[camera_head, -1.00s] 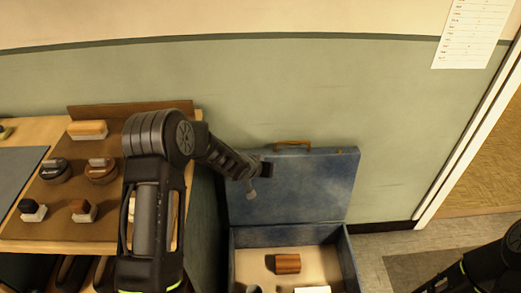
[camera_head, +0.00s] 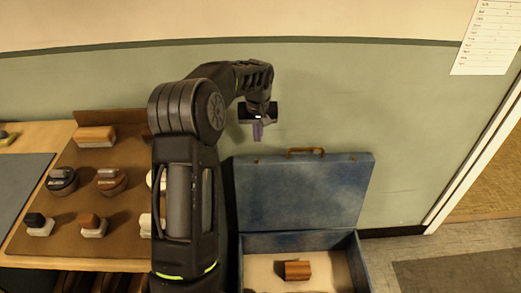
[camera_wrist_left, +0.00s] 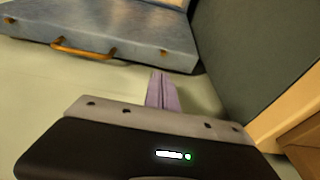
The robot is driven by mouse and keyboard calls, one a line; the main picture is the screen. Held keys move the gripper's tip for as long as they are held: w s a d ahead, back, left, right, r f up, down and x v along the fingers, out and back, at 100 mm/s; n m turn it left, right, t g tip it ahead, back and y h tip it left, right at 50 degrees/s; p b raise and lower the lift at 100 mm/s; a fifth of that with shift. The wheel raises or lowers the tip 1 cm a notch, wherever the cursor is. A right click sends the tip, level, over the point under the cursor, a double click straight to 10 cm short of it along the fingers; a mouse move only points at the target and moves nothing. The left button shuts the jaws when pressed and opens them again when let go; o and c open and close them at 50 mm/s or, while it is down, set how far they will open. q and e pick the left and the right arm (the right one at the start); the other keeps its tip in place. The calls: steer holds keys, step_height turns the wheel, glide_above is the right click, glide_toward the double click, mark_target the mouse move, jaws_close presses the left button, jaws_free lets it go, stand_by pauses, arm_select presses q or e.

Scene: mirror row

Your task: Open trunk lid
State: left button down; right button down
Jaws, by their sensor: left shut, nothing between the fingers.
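The blue trunk (camera_head: 262,243) stands on the floor against the wall. Its lid (camera_head: 305,190) is raised and stands upright at the back, with a brown handle (camera_head: 306,151) on its top edge. The lid and handle (camera_wrist_left: 82,50) also show in the left wrist view. My left gripper (camera_head: 258,138) is shut and empty, above the lid's left top corner and apart from it. Its purple fingers (camera_wrist_left: 161,92) are together in the left wrist view. My right gripper is not in view.
A brown block (camera_head: 298,270) lies in the trunk's pale interior. To the left, a wooden table (camera_head: 30,130) bears a brown board (camera_head: 75,190) with several brushes and tins. A doorway is at the right. Grey floor is free right of the trunk.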

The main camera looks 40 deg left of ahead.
mark_target(258, 158)
arm_select(q)
steer(key=f, duration=0.3)
steer(key=w+a+f, duration=0.1)
steer(key=f, duration=0.5)
steer(key=shift+w+a+f+p, duration=0.15)
steer(key=shift+w+f+p, duration=0.1)
steer(key=shift+f+p, duration=0.15)
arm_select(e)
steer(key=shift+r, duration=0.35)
